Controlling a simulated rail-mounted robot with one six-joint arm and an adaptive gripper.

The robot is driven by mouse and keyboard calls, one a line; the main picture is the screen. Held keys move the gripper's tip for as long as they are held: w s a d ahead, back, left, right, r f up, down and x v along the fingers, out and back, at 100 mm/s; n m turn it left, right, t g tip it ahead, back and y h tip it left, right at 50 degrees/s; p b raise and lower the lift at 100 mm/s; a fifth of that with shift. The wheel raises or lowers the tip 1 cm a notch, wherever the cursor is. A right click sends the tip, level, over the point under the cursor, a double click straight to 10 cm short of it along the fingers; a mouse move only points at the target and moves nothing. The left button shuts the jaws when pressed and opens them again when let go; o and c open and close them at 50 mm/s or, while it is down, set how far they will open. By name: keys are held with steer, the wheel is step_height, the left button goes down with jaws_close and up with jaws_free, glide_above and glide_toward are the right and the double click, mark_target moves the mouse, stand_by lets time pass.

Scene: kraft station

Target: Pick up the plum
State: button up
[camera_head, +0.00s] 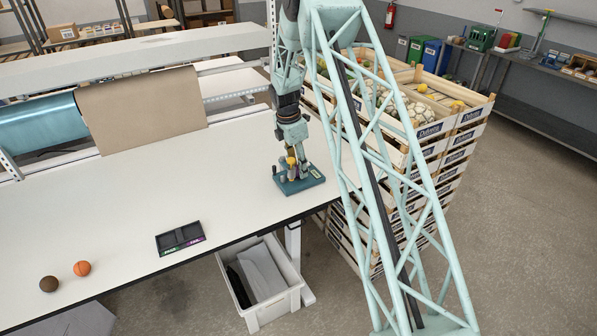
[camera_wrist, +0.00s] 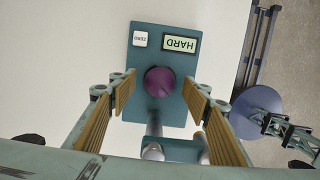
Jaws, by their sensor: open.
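The plum (camera_wrist: 159,81) is a dark purple ball in the wrist view. It rests on a teal tester device (camera_wrist: 143,61) with a white ZERO button and a display that reads HARD upside down. In the head view the tester (camera_head: 312,181) stands near the right end of the white table. My gripper (camera_wrist: 160,97) is open above the tester, with one tan-padded finger on each side of the plum and gaps between. In the head view my gripper (camera_head: 291,158) points down over the tester and largely hides the plum.
A black two-compartment tray (camera_head: 180,238) lies at the table's front edge. A brown ball (camera_head: 48,284) and an orange ball (camera_head: 82,268) lie at the front left. Stacked produce crates (camera_head: 437,128) stand beyond the table's right end. The table middle (camera_head: 150,175) is clear.

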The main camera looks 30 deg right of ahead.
steer(key=shift+f, duration=0.25)
stand_by(0.4)
steer(key=c, duration=1)
